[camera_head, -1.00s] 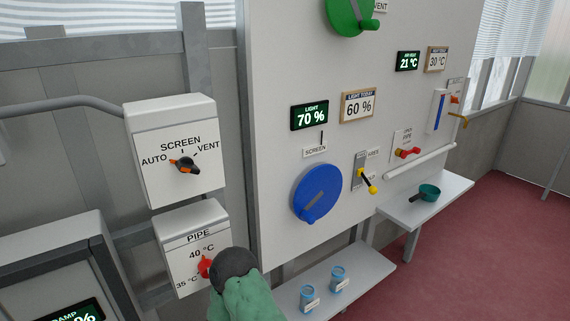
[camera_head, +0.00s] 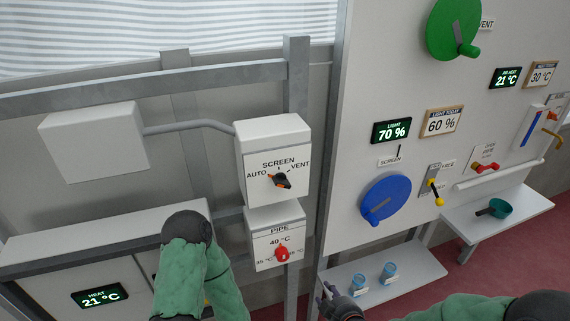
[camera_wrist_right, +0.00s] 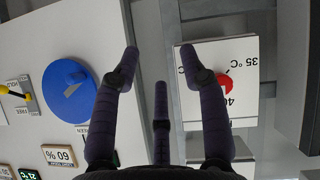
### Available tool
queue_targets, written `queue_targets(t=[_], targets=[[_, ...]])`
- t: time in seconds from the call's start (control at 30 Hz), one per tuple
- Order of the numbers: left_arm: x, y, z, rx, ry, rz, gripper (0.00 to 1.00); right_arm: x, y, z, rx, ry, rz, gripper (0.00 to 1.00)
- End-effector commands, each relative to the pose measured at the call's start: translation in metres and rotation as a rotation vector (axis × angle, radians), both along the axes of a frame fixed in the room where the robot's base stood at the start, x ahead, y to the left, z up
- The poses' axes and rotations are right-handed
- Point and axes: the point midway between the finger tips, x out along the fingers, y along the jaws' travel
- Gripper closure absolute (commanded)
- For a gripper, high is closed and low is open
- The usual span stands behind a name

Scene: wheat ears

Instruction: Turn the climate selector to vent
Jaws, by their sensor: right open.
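The selector (camera_head: 281,180) labelled SCREEN, with AUTO and VENT marks, is a black knob with an orange tip on a white box (camera_head: 272,135) in the head view. Its orange tip points left, toward AUTO. My right gripper (camera_head: 328,291) is at the bottom of the head view, below and right of the selector. In the right wrist view my right gripper (camera_wrist_right: 160,55) has its dark fingers spread and empty, facing the panel. My left arm shows at the lower left; its gripper is out of frame.
A PIPE box with a red knob (camera_head: 282,254) hangs below the selector; the red knob also shows in the wrist view (camera_wrist_right: 225,84). A blue wheel (camera_head: 386,199) and a green wheel (camera_head: 452,28) sit on the white panel. A shelf (camera_head: 420,262) holds two blue cups.

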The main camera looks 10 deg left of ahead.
Motion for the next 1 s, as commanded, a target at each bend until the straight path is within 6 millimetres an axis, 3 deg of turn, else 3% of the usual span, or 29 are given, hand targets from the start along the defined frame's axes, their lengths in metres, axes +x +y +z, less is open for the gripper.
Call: queue_targets(t=[0.03, 0.2, 0.3, 0.43, 0.5, 0.63, 0.77, 1.0], targets=[[0.000, 0.000, 0.025, 0.000, 0.000, 0.000, 0.60, 0.003, 0.012, 0.050, -0.021, -0.092, 0.045, 0.56], [0.000, 0.000, 0.067, 0.000, 0.000, 0.000, 0.60, 0.003, 0.045, 0.165, -0.107, -0.388, 0.166, 0.56], [0.000, 0.000, 0.088, 0.000, 0.000, 0.000, 0.60, -0.004, 0.061, 0.223, -0.151, -0.541, 0.214, 0.56], [0.000, 0.000, 0.108, 0.000, 0.000, 0.000, 0.60, -0.013, 0.076, 0.281, -0.195, -0.699, 0.250, 0.56], [0.000, 0.000, 0.114, 0.000, 0.000, 0.000, 0.60, -0.018, 0.081, 0.301, -0.212, -0.757, 0.261, 0.56], [0.000, 0.000, 0.120, 0.000, 0.000, 0.000, 0.60, -0.023, 0.086, 0.319, -0.230, -0.815, 0.271, 0.56], [0.000, 0.000, 0.120, 0.000, 0.000, 0.000, 0.60, -0.019, 0.090, 0.323, -0.236, -0.830, 0.272, 0.56], [0.000, 0.000, 0.124, 0.000, 0.000, 0.000, 0.60, 0.005, 0.106, 0.322, -0.235, -0.827, 0.271, 0.56]])
